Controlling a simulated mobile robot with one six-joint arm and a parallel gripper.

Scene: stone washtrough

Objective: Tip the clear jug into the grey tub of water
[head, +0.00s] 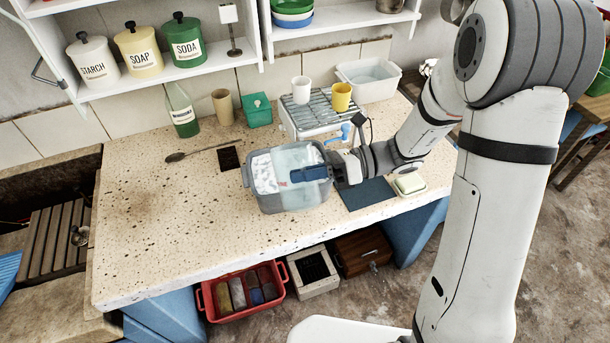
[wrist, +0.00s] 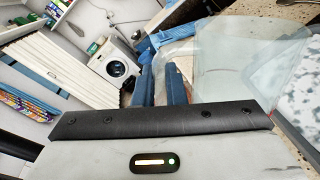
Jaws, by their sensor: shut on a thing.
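The grey tub (head: 290,201) stands on the speckled stone counter, with white suds and pale water showing at its left. The clear jug (head: 297,157) is over the tub and hard to make out against it. My gripper (head: 308,174) reaches in from the right, its blue fingers over the tub's right part. In the wrist view the fingers (wrist: 161,86) are close together at the left side of the clear jug (wrist: 235,62), shut on it. The jug looks tilted there. The exact grip spot and any water inside the jug cannot be made out.
A wire rack (head: 320,105) with a white cup and a yellow cup (head: 341,97) stands behind the tub. A white basin (head: 368,80) is behind right. A soap dish (head: 409,184) and dark blue mat (head: 367,194) lie right.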

